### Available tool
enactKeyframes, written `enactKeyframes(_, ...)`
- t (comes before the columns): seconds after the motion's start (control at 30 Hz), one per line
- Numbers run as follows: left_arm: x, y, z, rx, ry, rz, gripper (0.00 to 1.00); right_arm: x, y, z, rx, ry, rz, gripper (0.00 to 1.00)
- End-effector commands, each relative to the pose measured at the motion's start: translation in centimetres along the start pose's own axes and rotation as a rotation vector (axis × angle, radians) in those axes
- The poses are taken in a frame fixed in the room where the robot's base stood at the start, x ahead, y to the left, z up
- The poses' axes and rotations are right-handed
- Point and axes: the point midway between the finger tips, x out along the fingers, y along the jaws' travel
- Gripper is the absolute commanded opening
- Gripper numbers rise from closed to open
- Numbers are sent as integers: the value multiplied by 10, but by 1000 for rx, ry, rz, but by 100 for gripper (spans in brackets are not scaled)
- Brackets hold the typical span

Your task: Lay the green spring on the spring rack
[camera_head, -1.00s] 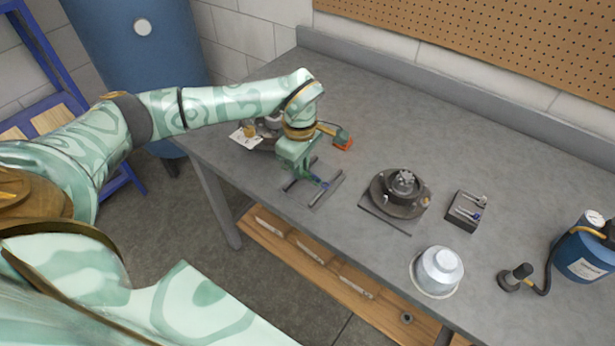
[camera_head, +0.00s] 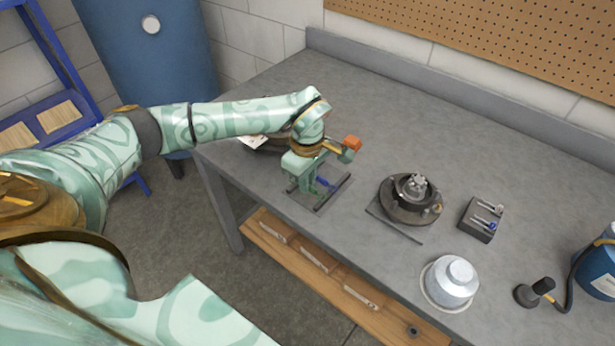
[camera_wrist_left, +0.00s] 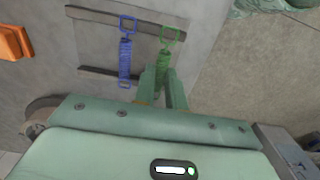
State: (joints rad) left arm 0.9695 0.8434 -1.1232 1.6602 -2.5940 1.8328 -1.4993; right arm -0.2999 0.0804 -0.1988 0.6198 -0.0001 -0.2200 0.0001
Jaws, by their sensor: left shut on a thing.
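The spring rack is two parallel dark bars on the bench, seen in the head view (camera_head: 333,194) and the left wrist view (camera_wrist_left: 192,25). A blue spring (camera_wrist_left: 125,60) lies across both bars; it also shows in the head view (camera_head: 325,182). My left gripper (camera_wrist_left: 163,84) is shut on the green spring (camera_wrist_left: 164,60), beside the blue one and nearly parallel to it. The green spring's far hook is over or on the far bar; I cannot tell if it touches. The fingers hide its near end. In the head view my left gripper (camera_head: 312,188) is low over the rack. My right gripper is not in view.
An orange block (camera_head: 353,143) is behind the rack. To the right are a round dark hub assembly (camera_head: 410,205), a small dark block with pins (camera_head: 482,220) and a silver cap (camera_head: 453,280). The bench's back middle is clear.

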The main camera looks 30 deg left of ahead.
Motion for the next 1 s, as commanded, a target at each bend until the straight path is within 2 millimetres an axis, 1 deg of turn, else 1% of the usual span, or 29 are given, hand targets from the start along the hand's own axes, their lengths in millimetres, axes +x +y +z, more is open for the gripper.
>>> enactKeyframes(0.37, 0, 0, 0, 0, 0, 0, 0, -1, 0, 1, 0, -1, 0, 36)
enactKeyframes(0.63, -2, 0, 0, 0, 1, 1, 0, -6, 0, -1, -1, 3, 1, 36)
enactKeyframes(1.0, 0, 0, 0, 0, 0, 0, 0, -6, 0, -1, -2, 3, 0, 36)
